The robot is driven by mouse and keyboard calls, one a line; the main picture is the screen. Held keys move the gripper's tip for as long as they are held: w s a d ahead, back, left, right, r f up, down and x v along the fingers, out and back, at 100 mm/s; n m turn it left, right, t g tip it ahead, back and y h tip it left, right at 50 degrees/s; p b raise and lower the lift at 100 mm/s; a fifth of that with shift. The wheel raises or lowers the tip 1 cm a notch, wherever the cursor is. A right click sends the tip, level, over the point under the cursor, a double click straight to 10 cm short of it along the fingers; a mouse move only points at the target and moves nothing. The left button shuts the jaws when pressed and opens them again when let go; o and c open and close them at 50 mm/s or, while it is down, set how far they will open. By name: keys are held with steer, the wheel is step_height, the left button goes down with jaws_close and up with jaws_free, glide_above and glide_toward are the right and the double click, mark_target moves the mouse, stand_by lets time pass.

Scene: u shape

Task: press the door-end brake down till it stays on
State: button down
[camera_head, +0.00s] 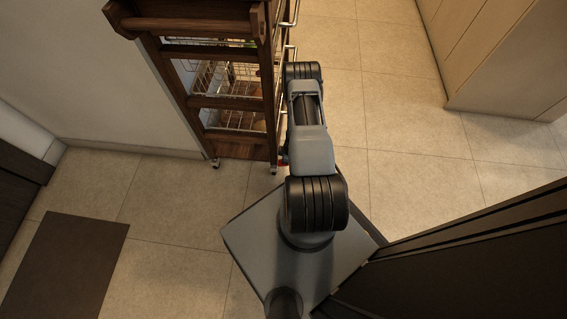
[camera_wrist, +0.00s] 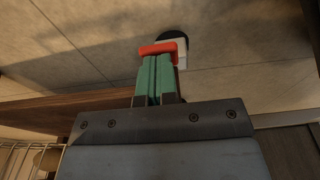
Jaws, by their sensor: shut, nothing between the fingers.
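The wooden trolley (camera_head: 231,103) with wire baskets stands at the top left of the head view on small casters. In the wrist view the red brake lever (camera_wrist: 158,47) sits on a white caster housing (camera_wrist: 181,50) with a black wheel (camera_wrist: 174,37). A speck of the red lever (camera_head: 283,162) shows beside my arm in the head view. My gripper (camera_wrist: 160,57) has green fingers pressed together, empty, with their tips right at the red lever. I cannot tell whether they touch it. In the head view my arm hides the gripper.
A pale wall (camera_head: 120,75) stands left of the trolley. A dark door-like panel (camera_head: 470,252) is at the lower right, close to my base. Cabinets (camera_head: 520,60) line the upper right. A dark mat (camera_head: 66,265) lies at left. Tiled floor right of the trolley is clear.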

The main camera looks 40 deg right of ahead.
steer(key=shift+r, duration=0.1)
step_height(320, 180, up, 9)
steer(key=p, duration=0.7)
steer(key=shift+p, duration=0.4)
stand_by(0.3)
